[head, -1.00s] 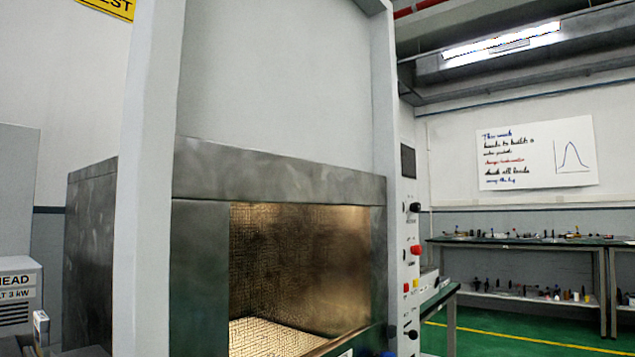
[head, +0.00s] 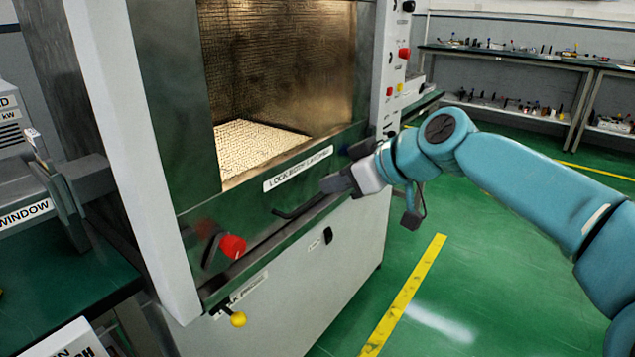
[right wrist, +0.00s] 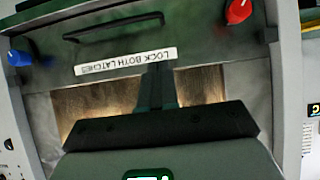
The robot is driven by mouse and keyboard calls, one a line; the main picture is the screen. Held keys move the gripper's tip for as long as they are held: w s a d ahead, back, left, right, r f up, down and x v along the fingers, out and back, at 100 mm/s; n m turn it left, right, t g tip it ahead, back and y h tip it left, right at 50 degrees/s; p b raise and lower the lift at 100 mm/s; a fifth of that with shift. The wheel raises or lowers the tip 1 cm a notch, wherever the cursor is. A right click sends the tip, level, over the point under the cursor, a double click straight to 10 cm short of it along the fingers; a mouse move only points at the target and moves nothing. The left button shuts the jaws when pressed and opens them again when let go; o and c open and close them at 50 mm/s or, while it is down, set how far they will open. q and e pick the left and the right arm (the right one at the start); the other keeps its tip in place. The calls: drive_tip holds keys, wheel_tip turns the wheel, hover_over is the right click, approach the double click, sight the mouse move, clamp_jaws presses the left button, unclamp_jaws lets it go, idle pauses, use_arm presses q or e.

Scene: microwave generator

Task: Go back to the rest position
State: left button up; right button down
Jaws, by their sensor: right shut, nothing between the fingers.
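My right gripper (head: 338,183) is shut and empty. In the head view it is in front of the lower edge of the microwave generator's open chamber, near the dark handle (head: 300,207) and the "LOCK BOTH LATCHES" label (head: 298,168). In the right wrist view its closed fingers (right wrist: 158,86) overlap the chamber opening, close to the label (right wrist: 125,61); I cannot tell whether they touch anything. The generator's cabinet (head: 290,290) is pale grey below, with a red knob (head: 232,246) at the front left. My left gripper is not in view.
The chamber (head: 262,140) is lit and looks empty. A green bench (head: 75,285) with grey equipment stands at the left. A yellow line (head: 405,295) crosses the open green floor at the right. Shelved benches (head: 500,60) stand at the back.

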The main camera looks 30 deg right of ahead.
drive_tip(key=shift+s+d+r, duration=0.2)
drive_tip(key=shift+s+r, duration=0.1)
drive_tip(key=shift+s, duration=0.15)
drive_tip(key=w+a+f+m+g, duration=0.1)
drive_tip(key=a+f+m+g, duration=0.2)
drive_tip(key=f, duration=1.5)
drive_tip(key=a+f+m+g, duration=0.1)
drive_tip(key=a+f+g, duration=0.35)
drive_tip(key=f, duration=1.35)
drive_tip(key=s+a+f+m+g, duration=0.1)
drive_tip(key=s+a+f, duration=0.5)
drive_tip(key=s+f, duration=0.4)
drive_tip(key=s+a+f+m+g, duration=0.1)
drive_tip(key=s+a+f+g, duration=0.1)
drive_tip(key=s+a+f, duration=0.55)
drive_tip(key=s+r+p, duration=0.2)
drive_tip(key=r+p, duration=0.9)
drive_tip(key=p, duration=0.1)
drive_tip(key=s+d+r+p, duration=0.1)
drive_tip(key=s+r+p, duration=0.1)
drive_tip(key=r+p, duration=0.8)
drive_tip(key=shift+s+d+r+m+p, duration=0.3)
drive_tip(key=shift+r+p, duration=0.1)
drive_tip(key=shift+p, duration=0.5)
